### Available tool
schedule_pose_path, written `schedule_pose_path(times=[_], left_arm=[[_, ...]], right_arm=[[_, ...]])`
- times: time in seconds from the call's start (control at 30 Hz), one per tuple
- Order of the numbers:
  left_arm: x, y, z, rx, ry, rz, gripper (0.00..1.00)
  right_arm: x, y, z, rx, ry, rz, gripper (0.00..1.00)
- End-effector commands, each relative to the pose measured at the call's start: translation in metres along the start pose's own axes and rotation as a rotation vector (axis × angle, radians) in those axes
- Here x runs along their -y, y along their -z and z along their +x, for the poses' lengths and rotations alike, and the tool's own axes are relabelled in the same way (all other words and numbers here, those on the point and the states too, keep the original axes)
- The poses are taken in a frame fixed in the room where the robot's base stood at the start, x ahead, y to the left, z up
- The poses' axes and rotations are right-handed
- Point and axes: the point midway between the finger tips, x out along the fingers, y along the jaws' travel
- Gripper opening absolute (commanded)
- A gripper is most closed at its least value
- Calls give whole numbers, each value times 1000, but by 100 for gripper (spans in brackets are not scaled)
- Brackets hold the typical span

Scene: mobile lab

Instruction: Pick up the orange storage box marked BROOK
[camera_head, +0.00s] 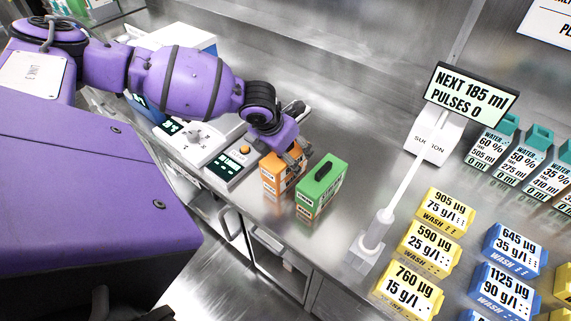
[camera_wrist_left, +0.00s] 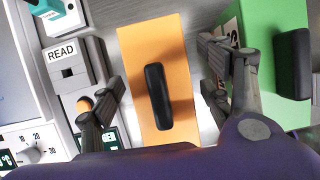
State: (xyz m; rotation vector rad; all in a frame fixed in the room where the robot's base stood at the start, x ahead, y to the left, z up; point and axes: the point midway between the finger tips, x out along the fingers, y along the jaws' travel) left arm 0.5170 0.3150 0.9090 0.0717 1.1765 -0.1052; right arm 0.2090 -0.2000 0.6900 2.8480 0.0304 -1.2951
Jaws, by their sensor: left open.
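The orange storage box (camera_head: 270,178) stands on the steel bench below my left gripper (camera_head: 287,150). Its label is too small and partly covered to read. In the left wrist view the orange box (camera_wrist_left: 150,45) shows from above, with a black handle (camera_wrist_left: 157,97) on its top. My left gripper (camera_wrist_left: 161,92) is open, one finger on each side of the box, with gaps showing between the fingers and the box. My right gripper is not in view.
A green box (camera_head: 320,187) stands close to the right of the orange one, near the right finger. Instruments with a small display (camera_head: 228,170) sit to the left.

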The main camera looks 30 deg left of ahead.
Motion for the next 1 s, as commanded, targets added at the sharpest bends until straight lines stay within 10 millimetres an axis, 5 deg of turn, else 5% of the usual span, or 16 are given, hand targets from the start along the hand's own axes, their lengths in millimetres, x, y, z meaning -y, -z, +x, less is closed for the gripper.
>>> schedule_pose_path(times=[0.13, 0.4, 0.87, 1.0], left_arm=[[1, 0, 17, 1, 2, -1, 71], [0, 0, 20, 2, 1, -1, 71], [0, 0, 20, 2, 1, -1, 12], [0, -1, 19, 4, 1, -1, 12]], right_arm=[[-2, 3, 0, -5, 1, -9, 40], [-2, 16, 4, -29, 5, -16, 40], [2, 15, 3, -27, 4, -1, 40], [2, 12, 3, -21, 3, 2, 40]])
